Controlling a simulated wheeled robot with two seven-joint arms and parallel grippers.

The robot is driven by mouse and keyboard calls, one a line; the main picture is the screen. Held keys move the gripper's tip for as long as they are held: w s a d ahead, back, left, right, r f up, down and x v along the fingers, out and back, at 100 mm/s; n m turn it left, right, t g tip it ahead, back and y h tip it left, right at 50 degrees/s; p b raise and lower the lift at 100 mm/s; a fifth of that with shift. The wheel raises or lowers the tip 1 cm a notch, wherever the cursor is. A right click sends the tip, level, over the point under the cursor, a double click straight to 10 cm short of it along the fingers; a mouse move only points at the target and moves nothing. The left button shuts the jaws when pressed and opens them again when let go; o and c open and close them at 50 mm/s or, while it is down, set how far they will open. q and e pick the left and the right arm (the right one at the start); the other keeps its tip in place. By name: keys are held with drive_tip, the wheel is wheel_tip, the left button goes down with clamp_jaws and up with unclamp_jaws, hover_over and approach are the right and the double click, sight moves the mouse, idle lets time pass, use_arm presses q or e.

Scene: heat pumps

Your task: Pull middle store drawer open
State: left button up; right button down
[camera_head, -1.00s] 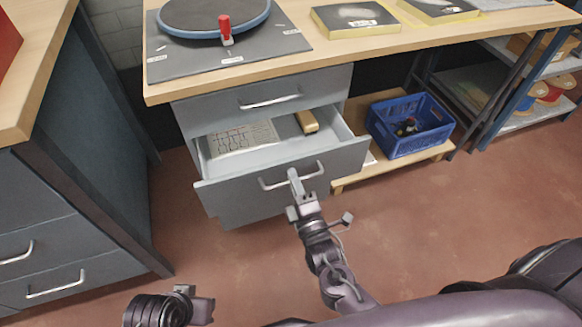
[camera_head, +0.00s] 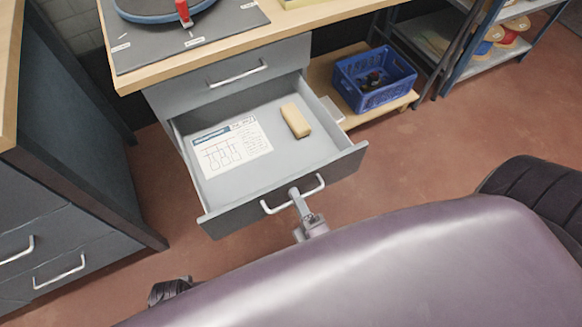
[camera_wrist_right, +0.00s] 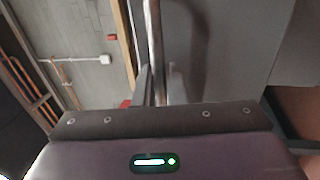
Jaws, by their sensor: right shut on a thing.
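The middle drawer (camera_head: 335,160) of the grey unit under the workbench stands well open in the head view. Inside lie a printed sheet (camera_head: 232,150) and a tan block (camera_head: 296,120). My right gripper (camera_head: 295,193) is shut on the drawer's bar handle (camera_head: 270,208). In the right wrist view the handle bar (camera_wrist_right: 153,40) runs between the fingers of my right gripper (camera_wrist_right: 160,85). A dark part of my left arm's end (camera_head: 170,290) shows at the lower left edge of my body; its fingers cannot be made out.
A closed upper drawer (camera_head: 220,78) sits above the open one. A blue crate (camera_head: 372,98) stands on a low wooden shelf to the right. A dark cabinet (camera_head: 80,190) stands to the left. Red-brown floor (camera_head: 420,150) is free at the right.

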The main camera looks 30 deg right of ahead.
use_arm(q)
drive_tip(key=shift+s+a+f, duration=0.1)
drive_tip(key=shift+f, duration=0.25)
use_arm(e)
drive_tip(key=shift+s, duration=0.3)
drive_tip(key=c, duration=1.6)
unclamp_jaws()
drive_tip(key=shift+c, duration=0.2)
drive_tip(key=shift+s, duration=0.1)
use_arm(q)
drive_tip(key=shift+r, duration=0.5)
use_arm(e)
drive_tip(key=s+f, duration=0.1)
drive_tip(key=s, duration=0.6)
drive_tip(key=shift+s+f, duration=0.25)
drive_tip(key=shift+f, duration=0.05)
